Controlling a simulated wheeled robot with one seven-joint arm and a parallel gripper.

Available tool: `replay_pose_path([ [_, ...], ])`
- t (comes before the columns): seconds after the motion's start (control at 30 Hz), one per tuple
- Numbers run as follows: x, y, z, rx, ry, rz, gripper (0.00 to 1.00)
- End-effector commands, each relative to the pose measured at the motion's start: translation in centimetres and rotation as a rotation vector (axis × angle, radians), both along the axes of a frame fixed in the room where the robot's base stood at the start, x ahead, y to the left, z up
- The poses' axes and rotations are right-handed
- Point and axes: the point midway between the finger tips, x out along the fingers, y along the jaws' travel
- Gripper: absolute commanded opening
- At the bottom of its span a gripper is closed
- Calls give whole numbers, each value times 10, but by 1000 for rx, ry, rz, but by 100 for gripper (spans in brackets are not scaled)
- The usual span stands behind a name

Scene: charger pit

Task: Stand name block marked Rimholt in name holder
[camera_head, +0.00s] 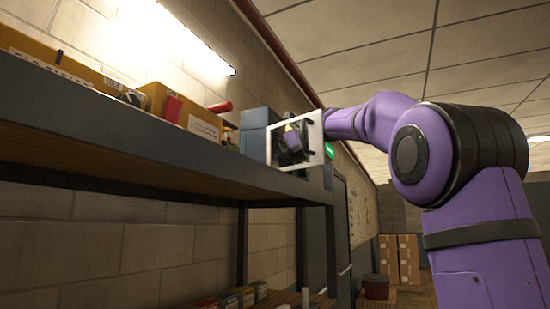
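My purple arm reaches from the right to the far end of a dark shelf. My gripper (292,140) is small and dark there, partly behind a pale square frame (316,127). I cannot tell whether its fingers are open or shut, or whether they hold anything. I cannot tell what the pale frame is. No block marked Rimholt can be read, and I cannot make out a name holder. A blue-grey box (254,138) stands on the shelf just left of the gripper.
The shelf (130,145) runs along the block wall at the left. On it are yellow boxes (62,66), a yellow-brown box with a white label (204,127) and a red-handled item (220,107). Several small boxes (245,296) sit below. Cardboard boxes (408,258) and a red bin (376,290) stand far back.

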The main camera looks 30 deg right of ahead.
Motion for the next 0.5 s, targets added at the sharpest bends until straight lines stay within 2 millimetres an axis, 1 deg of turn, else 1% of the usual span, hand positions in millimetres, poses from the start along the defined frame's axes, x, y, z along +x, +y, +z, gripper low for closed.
replay_pose_path([
  [0.2,0,0,-3,1,1,0,38],
  [0.23,0,0,-3,1,1,0,66],
  [0.27,0,0,-3,1,1,0,72],
  [0.3,0,0,-3,1,1,0,82],
  [0.33,0,0,-3,1,1,0,87],
  [0.5,0,0,-3,0,0,0,87],
])
